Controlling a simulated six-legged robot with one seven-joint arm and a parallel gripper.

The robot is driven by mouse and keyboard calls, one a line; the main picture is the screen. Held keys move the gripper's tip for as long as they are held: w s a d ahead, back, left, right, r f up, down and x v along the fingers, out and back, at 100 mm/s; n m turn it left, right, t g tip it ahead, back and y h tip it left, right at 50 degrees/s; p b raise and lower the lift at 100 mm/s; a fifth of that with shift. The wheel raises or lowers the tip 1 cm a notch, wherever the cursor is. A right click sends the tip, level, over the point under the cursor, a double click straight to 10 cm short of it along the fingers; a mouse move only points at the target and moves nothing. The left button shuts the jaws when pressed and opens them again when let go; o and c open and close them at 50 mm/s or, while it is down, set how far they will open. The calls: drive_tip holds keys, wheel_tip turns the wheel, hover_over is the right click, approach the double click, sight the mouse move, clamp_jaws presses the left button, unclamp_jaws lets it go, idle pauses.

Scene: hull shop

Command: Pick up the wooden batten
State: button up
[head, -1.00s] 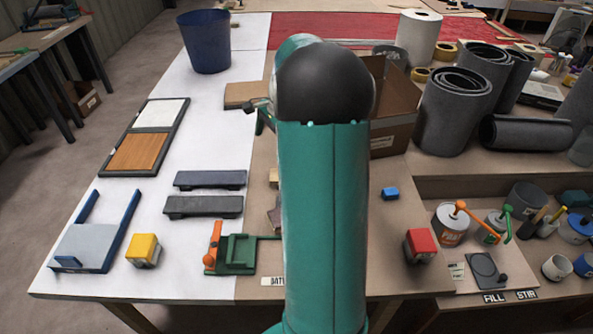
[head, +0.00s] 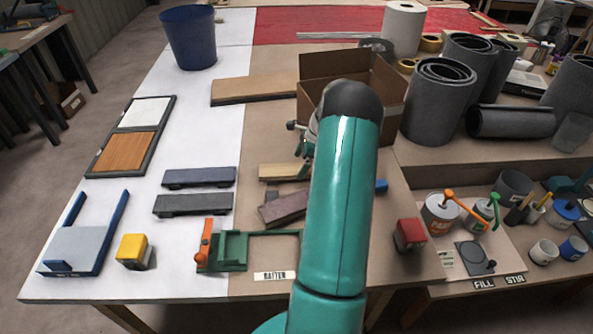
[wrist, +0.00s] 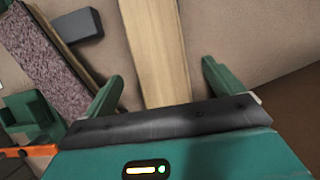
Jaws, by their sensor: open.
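The wooden batten, a pale strip of wood (head: 281,171), lies on the brown part of the bench, its right end hidden behind my arm in the head view. In the wrist view the batten (wrist: 158,45) runs from the top edge down between my two green fingers, and its near end is hidden by my gripper's body. My gripper (wrist: 162,70) is open, with one finger on each side of the batten and a gap on both sides. I cannot tell how high the fingertips are above the bench.
A speckled purple-brown bar (head: 285,207) lies close to the batten; it shows at left in the wrist view (wrist: 52,62), with a dark grey block (wrist: 82,25). A green fixture with an orange handle (head: 222,250) stands nearer. An open cardboard box (head: 324,66) stands behind.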

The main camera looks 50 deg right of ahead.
drive_tip(key=shift+x, duration=0.9)
drive_tip(key=c, duration=1.2)
drive_tip(key=shift+o, duration=0.2)
drive_tip(key=shift+r, duration=0.1)
